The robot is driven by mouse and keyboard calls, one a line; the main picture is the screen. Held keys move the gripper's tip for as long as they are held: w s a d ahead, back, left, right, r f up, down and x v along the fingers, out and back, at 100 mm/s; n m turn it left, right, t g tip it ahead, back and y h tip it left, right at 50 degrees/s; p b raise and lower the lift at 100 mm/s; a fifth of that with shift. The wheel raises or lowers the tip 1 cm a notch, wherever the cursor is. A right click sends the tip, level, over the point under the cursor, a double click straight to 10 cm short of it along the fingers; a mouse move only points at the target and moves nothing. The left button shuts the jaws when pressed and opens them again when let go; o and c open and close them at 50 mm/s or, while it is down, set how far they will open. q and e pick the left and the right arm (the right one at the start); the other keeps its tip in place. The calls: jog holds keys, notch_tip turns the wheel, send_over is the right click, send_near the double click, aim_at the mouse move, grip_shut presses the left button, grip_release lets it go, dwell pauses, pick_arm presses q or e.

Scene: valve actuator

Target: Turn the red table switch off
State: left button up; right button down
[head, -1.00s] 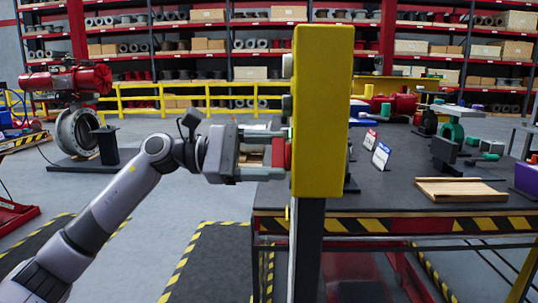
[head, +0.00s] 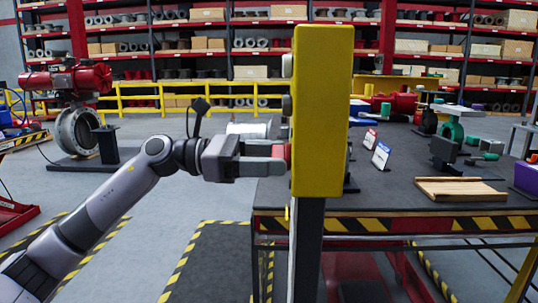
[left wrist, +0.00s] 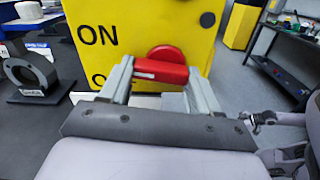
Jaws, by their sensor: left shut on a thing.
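The yellow switch box (head: 322,110) stands on a dark post in the middle of the head view. Its red switch (head: 287,153) is on the left-hand side of the box, partly hidden by my fingers. In the left wrist view the red switch (left wrist: 165,66) is a round knob with a raised bar lying nearly level between the fingertips. "ON" is printed left of it on the yellow face (left wrist: 110,15); lettering starting with "O" below is partly hidden. My left gripper (head: 284,158) is shut on the red switch, also seen in the wrist view (left wrist: 161,75).
A dark table (head: 395,200) with a hazard-striped edge stands behind and right of the box, holding small signs (head: 381,155), a wooden tray (head: 460,190) and valve parts. A red valve actuator (head: 66,82) stands at the left. Floor between them is clear.

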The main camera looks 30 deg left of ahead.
pick_arm(q)
jog(key=n+p, duration=0.1)
jog(key=n, duration=0.4)
jog(key=n+p, duration=0.2)
jog(key=n, duration=0.3)
jog(key=shift+s+d+f, duration=0.15)
jog(key=shift+s, duration=0.05)
dwell(0.3)
jog(key=o, duration=1.1)
jog(key=shift+c, duration=0.2)
